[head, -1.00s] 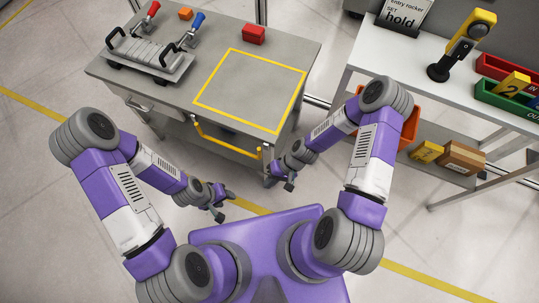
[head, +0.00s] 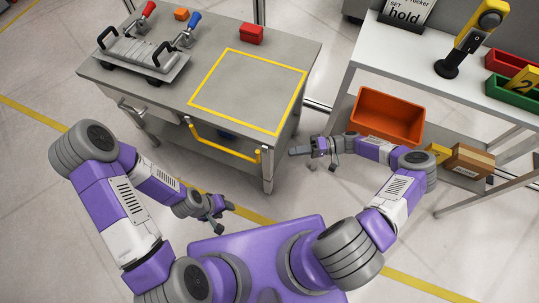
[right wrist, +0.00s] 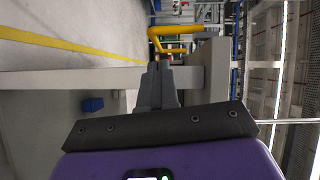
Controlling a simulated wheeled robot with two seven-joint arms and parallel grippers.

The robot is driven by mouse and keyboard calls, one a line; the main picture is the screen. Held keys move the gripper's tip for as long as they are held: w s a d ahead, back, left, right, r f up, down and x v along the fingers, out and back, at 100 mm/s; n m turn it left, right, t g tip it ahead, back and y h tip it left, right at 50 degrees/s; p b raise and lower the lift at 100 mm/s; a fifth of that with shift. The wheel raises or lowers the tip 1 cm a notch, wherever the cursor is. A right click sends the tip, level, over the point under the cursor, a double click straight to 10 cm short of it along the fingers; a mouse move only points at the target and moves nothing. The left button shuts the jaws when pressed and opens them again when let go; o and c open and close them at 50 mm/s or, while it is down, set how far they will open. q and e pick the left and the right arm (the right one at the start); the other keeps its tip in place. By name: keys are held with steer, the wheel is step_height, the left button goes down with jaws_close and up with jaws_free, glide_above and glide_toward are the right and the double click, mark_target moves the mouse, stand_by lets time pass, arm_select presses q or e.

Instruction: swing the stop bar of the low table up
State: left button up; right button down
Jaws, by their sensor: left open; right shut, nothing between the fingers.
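The low table (head: 155,85) is a grey bench with a yellow square outlined on its top. Its stop bar (head: 222,143) is a yellow rod hanging below the top's front edge, with both ends bent. Yellow bar also shows in the right wrist view (right wrist: 172,30), beyond my fingertips. My right gripper (head: 293,152) is shut and empty, to the right of the table's front right leg, pointing left. In the right wrist view its fingers (right wrist: 156,72) appear together in front of a grey table part. My left gripper (head: 226,216) is open and empty, in front of the table and below the bar.
A grey fixture (head: 143,50) with black handles, red and blue levers, an orange block (head: 181,13) and a red block (head: 251,34) are on the low table. At right, an orange bin (head: 388,115) and cartons (head: 468,158) sit on a white table's lower shelf.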

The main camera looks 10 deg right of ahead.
steer(key=a+b, duration=0.1)
steer(key=a, duration=0.9)
steer(key=shift+w+f, duration=0.4)
steer(key=shift+s, duration=0.1)
